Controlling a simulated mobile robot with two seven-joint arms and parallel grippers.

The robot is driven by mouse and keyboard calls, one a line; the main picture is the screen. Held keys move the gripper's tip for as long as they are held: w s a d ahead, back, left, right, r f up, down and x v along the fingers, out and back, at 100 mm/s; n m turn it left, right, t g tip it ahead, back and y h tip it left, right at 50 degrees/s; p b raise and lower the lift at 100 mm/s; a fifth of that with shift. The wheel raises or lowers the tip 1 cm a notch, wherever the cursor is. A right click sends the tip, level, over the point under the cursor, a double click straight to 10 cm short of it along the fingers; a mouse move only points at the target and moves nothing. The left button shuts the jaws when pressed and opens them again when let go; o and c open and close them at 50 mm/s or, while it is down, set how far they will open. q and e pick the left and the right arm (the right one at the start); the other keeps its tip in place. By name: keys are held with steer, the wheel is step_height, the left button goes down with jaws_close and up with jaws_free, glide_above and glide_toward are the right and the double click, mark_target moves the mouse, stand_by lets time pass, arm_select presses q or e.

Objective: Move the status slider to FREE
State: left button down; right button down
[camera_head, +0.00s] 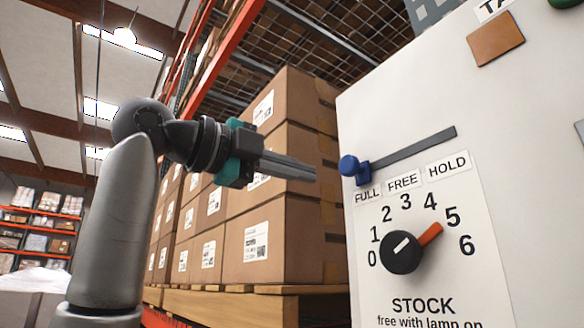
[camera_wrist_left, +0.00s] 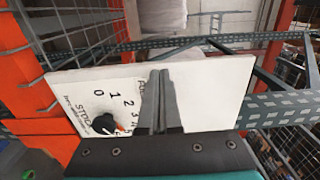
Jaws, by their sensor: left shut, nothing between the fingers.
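The status slider is a blue knob (camera_head: 354,168) on a dark straight slot (camera_head: 412,150) in a white panel (camera_head: 400,110). The knob sits at the slot's left end, above the FULL label (camera_head: 367,194). The FREE label (camera_head: 404,181) is under the slot's middle and HOLD (camera_head: 447,166) under its right end. My left gripper (camera_head: 312,172) is shut and empty, its fingertips a little left of the blue knob, seemingly apart from it. In the left wrist view, the shut fingers (camera_wrist_left: 161,85) reach over the panel and the knob is hidden. My right gripper is not in view.
Below the slider is a black STOCK dial (camera_head: 402,252) with a red pointer. A brown square piece (camera_head: 495,38) and a green knob (camera_head: 563,3) are higher on the panel. Stacked cartons (camera_head: 290,150) on a pallet stand behind my left arm.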

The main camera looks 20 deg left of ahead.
mark_target(355, 170)
arm_select(q)
steer(key=shift+w+d, duration=0.2)
steer(key=shift+p+x, duration=1.25)
steer(key=shift+x, duration=0.8)
steer(key=shift+w+d, duration=0.1)
steer(key=shift+w, duration=0.05)
steer(key=shift+s+a, duration=0.2)
steer(key=shift+s, duration=0.05)
steer(key=shift+d, duration=0.1)
steer(key=shift+s+d, duration=1)
steer(key=shift+d, duration=0.2)
